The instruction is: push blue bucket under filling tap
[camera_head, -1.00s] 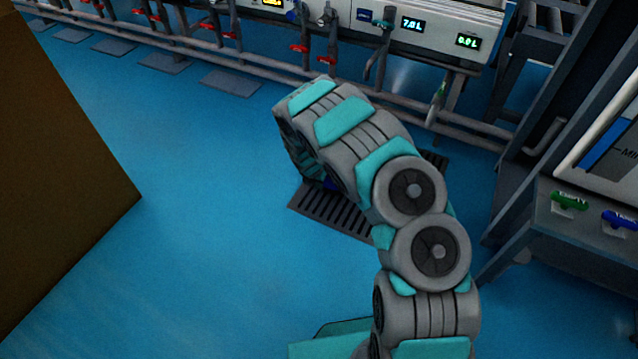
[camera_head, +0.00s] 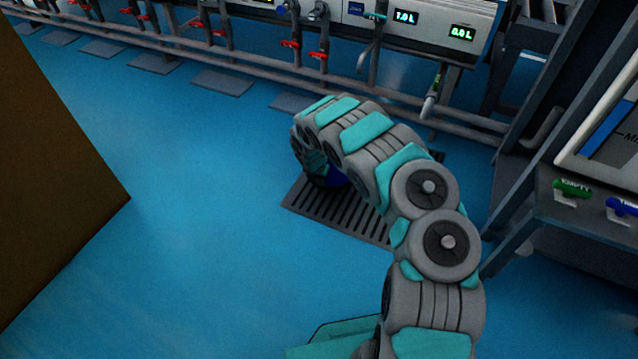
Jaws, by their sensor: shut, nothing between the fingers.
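A small dark blue patch (camera_head: 336,177) shows under the bend of my arm, at the upper left of the floor grate. It may be part of the blue bucket, but my arm hides most of it, so its shape and tilt cannot be told. My arm curves over the grate and bends down there. My gripper's fingers are hidden behind the arm, and contact with the blue patch cannot be seen. A grey tap spout (camera_head: 368,55) hangs below the panel with lit displays. A grey nozzle (camera_head: 431,102) hangs lower, farther right. Which one is the filling tap is unclear.
A dark slotted floor grate (camera_head: 345,218) lies under my arm. Pipes with red valves (camera_head: 290,44) run along the back. A large brown block (camera_head: 50,180) stands at left. Blue floor is clear at centre left.

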